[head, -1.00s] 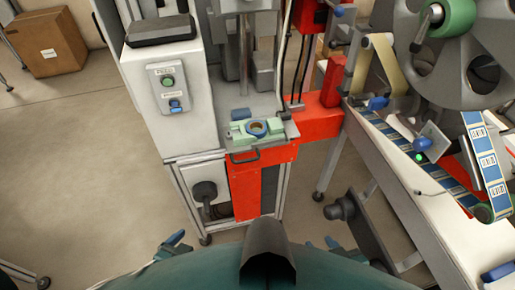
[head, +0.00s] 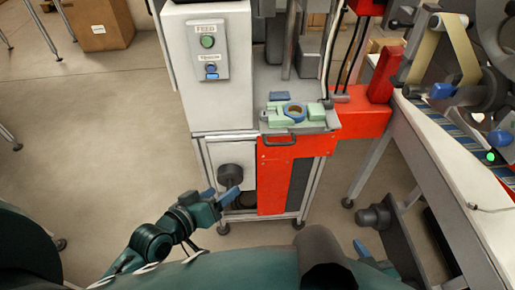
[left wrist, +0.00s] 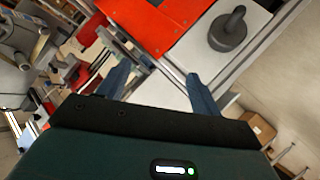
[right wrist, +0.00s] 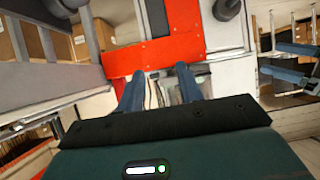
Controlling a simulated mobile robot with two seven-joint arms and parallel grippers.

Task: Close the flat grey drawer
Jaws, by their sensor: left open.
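The flat grey drawer (head: 318,127) is in the head view, at the top of the red-fronted cabinet. A dark bar handle (head: 282,145) is on its front edge. Green blocks and a round ring lie on top of it. How far it stands out is hard to tell. My left gripper (head: 221,196) is open and empty, lower left of the handle and apart from it. Its spread fingers show in the left wrist view (left wrist: 159,88). My right gripper is only partly visible at the bottom of the head view; in the right wrist view (right wrist: 160,86) its fingers are apart and empty.
A white control box (head: 208,60) with buttons stands left of the drawer. A dark round knob (head: 231,176) juts from the cabinet front below. A white conveyor table (head: 445,150) with reels is at right.

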